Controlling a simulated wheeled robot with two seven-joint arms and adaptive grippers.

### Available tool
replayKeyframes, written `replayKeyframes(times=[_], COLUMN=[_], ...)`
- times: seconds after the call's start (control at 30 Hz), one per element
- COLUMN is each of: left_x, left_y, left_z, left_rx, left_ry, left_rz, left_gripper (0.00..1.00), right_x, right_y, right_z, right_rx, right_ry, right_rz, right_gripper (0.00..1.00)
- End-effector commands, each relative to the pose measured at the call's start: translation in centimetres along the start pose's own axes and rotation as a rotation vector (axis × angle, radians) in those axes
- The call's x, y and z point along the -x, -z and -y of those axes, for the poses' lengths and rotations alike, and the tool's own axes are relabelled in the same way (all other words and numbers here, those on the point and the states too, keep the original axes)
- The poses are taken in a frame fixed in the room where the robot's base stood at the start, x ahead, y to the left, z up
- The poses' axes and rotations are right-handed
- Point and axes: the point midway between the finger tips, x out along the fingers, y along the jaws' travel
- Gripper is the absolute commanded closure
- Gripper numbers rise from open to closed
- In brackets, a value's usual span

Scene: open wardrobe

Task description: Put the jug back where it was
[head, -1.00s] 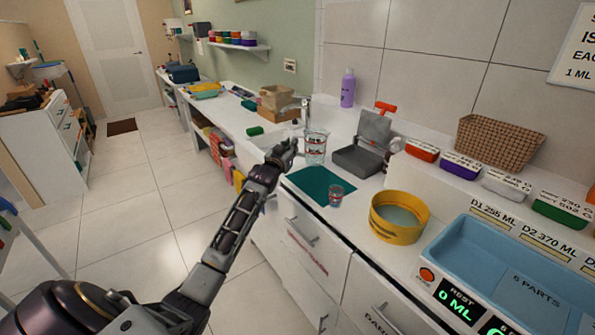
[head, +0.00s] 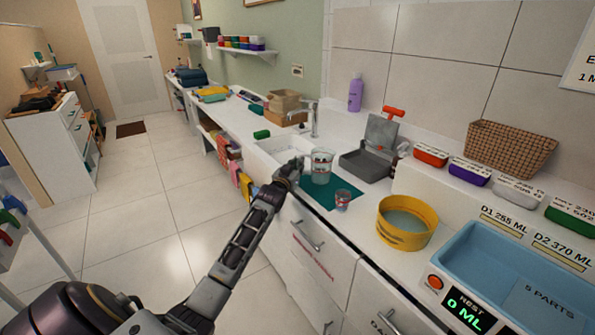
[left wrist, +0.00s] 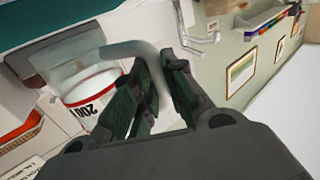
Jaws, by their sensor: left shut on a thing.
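The clear jug (head: 321,166) with red markings is upright over the back part of the teal mat (head: 318,201) in the head view. I cannot tell whether its base touches the mat. My left gripper (head: 297,168) is at the jug's left side, shut on its handle. In the left wrist view the jug (left wrist: 88,85) shows its red band and printed digits, and its pale handle passes between the dark fingers (left wrist: 160,95). My right gripper is not in view.
A small cup (head: 343,199) stands on the mat's right side, close to the jug. A yellow round sieve (head: 405,222) is to the right. A grey hinged press (head: 372,150) stands behind right. The sink (head: 270,152) and tap (head: 315,118) are behind left.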

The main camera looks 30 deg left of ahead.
Motion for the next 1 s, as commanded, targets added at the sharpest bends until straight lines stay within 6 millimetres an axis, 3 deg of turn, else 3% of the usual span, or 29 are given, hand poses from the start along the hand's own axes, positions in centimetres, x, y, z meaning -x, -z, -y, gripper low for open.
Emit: replayKeyframes(times=[0.1,0.27,0.63,0.67,0.8,1.0], left_x=[0.0,0.0,0.0,0.0,0.0,0.0], left_y=[-1.3,-1.7,-1.9,-2.0,-2.0,-2.0], left_z=[0.0,0.0,0.0,0.0,0.0,0.0], left_rx=[0.001,0.001,0.001,0.0,0.0,0.0], left_ry=[0.0,0.0,0.0,0.0,0.0,0.0], left_rz=[0.0,-0.001,0.0,0.001,0.001,0.0], left_gripper=[1.0,1.0,1.0,0.86,0.68,0.66], right_x=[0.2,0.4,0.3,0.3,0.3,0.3], right_y=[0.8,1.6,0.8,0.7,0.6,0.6], right_z=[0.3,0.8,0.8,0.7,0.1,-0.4], right_rx=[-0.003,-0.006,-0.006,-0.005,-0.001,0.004], right_ry=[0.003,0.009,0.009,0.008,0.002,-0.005], right_rz=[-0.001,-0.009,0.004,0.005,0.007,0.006], right_gripper=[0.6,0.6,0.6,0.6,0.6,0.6])
